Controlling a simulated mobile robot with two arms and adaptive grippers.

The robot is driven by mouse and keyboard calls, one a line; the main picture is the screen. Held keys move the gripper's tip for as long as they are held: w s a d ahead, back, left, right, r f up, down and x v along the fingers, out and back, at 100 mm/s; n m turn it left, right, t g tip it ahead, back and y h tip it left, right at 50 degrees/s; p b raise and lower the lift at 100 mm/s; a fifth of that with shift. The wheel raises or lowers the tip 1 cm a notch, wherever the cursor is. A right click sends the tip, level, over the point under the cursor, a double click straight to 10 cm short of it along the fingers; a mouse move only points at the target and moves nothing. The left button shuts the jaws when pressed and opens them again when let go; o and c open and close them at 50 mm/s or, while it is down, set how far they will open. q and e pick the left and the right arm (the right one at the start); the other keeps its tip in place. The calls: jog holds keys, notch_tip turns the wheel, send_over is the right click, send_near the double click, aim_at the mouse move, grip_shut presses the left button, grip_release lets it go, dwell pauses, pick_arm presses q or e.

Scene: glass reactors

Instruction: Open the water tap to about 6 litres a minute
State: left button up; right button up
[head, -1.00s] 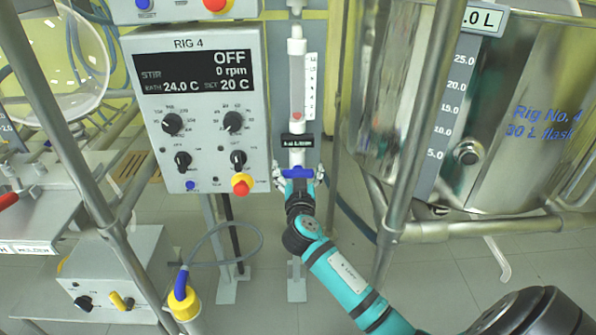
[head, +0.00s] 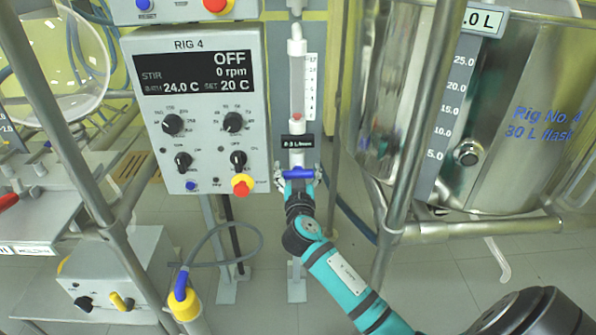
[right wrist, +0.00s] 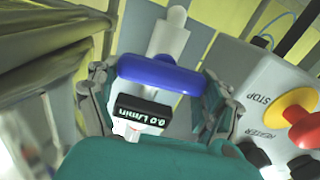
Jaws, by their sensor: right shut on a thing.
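The water tap has a blue bar handle (head: 298,173) at the lower end of the flowmeter, left of the steel vessel. My right gripper (head: 298,181) is shut on this handle. In the right wrist view the blue handle (right wrist: 160,75) lies crosswise between the two fingers (right wrist: 160,86). The black flow display (head: 298,141) sits just above the tap. In the right wrist view the display (right wrist: 143,111) appears upside down and reads 0.0 L/min. The flowmeter tube (head: 297,80) has a red float (head: 297,117) low in it. My left gripper is not in view.
The RIG 4 control box (head: 200,110) stands close left of the tap, with a red and yellow stop button (head: 242,186). A steel frame post (head: 412,140) and the steel vessel (head: 500,120) are to the right.

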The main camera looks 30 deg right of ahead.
jog(key=shift+n, duration=0.6)
jog(key=n, duration=0.1)
jog(key=n+p, duration=0.1)
jog(key=n, duration=0.1)
jog(key=shift+w+a+n, duration=0.1)
jog(key=shift+a+n, duration=0.1)
jog(key=shift+n, duration=0.1)
jog(key=n, duration=0.2)
jog(key=n+p, duration=0.1)
jog(key=n, duration=0.1)
jog(key=shift+a+f, duration=0.1)
jog(key=shift+f, duration=0.1)
jog(key=shift+w+n, duration=0.1)
jog(key=shift+n, duration=0.3)
pick_arm(q)
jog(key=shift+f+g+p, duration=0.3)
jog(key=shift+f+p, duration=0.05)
jog(key=shift+p, duration=0.05)
pick_arm(e)
jog(key=shift+a+f+n, duration=0.1)
jog(key=shift+f+n, duration=0.05)
jog(key=shift+n, duration=0.85)
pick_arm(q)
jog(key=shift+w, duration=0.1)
pick_arm(e)
jog(key=o, duration=0.9)
